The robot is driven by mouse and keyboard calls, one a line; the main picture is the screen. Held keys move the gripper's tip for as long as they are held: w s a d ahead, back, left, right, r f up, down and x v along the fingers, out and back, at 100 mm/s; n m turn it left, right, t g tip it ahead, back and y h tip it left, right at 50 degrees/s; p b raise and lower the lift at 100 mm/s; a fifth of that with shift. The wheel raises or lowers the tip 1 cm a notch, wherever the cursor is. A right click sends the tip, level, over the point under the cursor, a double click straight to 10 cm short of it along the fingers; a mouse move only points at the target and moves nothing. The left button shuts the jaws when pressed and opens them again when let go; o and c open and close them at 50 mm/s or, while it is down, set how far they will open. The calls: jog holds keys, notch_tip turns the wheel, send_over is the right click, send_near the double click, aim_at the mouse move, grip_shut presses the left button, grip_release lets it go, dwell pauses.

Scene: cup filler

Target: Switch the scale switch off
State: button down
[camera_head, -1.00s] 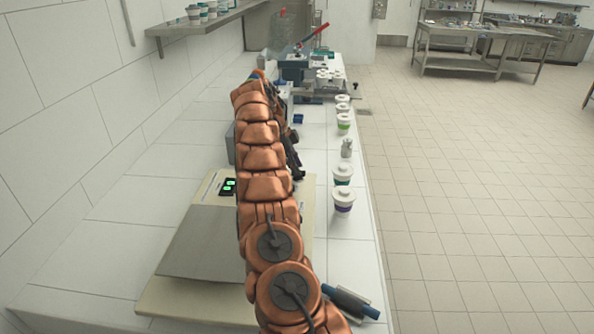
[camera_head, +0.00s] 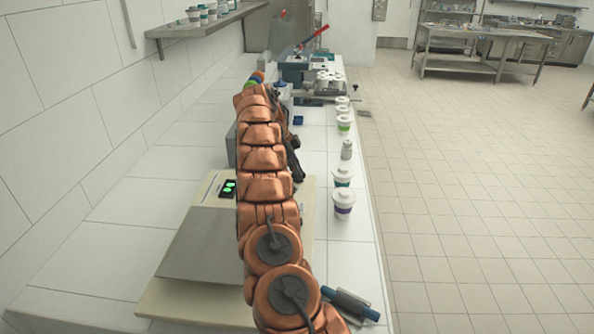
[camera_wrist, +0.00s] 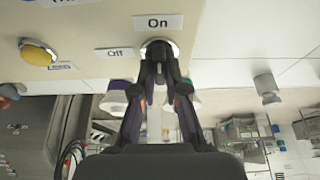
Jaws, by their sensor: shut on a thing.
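The scale (camera_head: 200,245) is a beige and grey box on the counter in the head view, with a green-lit display (camera_head: 228,188). My arm covers its right part and hides the switch there. In the wrist view, the scale switch (camera_wrist: 158,43) sits on the beige panel just below the "On" label (camera_wrist: 158,22). The "Off" label (camera_wrist: 115,54) is to its left. My gripper (camera_wrist: 158,52) is shut on the switch, with the fingertips around it and covering most of it. The switch's exact lever position cannot be told.
A yellow button (camera_wrist: 38,53) is on the same panel, to the left. A blue-ended cylinder (camera_head: 350,305) lies at the front. The counter left of the scale is clear.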

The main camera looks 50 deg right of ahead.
jog(key=shift+f+n+b, duration=0.25)
jog(key=shift+n+b, duration=0.05)
jog(key=shift+b, duration=0.75)
jog(key=n+b, duration=0.1)
jog(key=b, duration=0.2)
jog(key=shift+f+n+t+h, duration=0.1)
jog(key=shift+n+t+h, duration=0.2)
jog(key=shift+t, duration=0.1)
jog(key=n+b, duration=0.2)
jog(key=b, duration=0.2)
jog(key=shift+a+n+t+h+b, duration=0.1)
jog(key=shift+n+t+h+b, duration=0.2)
jog(key=shift+n+t+b, duration=0.1)
jog(key=n+b, duration=0.1)
jog(key=n+t+b, duration=0.1)
jog(key=n+b, duration=0.1)
jog(key=shift+s+n, duration=0.2)
jog(key=shift+n, duration=0.1)
jog(key=n+t, duration=0.1)
jog(key=n, duration=0.1)
jog(key=n+t+b, duration=0.1)
jog(key=n, duration=0.1)
jog(key=shift+r, duration=0.4)
jog(key=n+t, duration=0.1)
jog(key=n, duration=0.1)
jog(key=n+p, duration=0.1)
jog(key=n, duration=0.2)
jog(key=shift+s+t, duration=0.1)
jog(key=shift+t, duration=0.3)
jog(key=shift+n, duration=0.3)
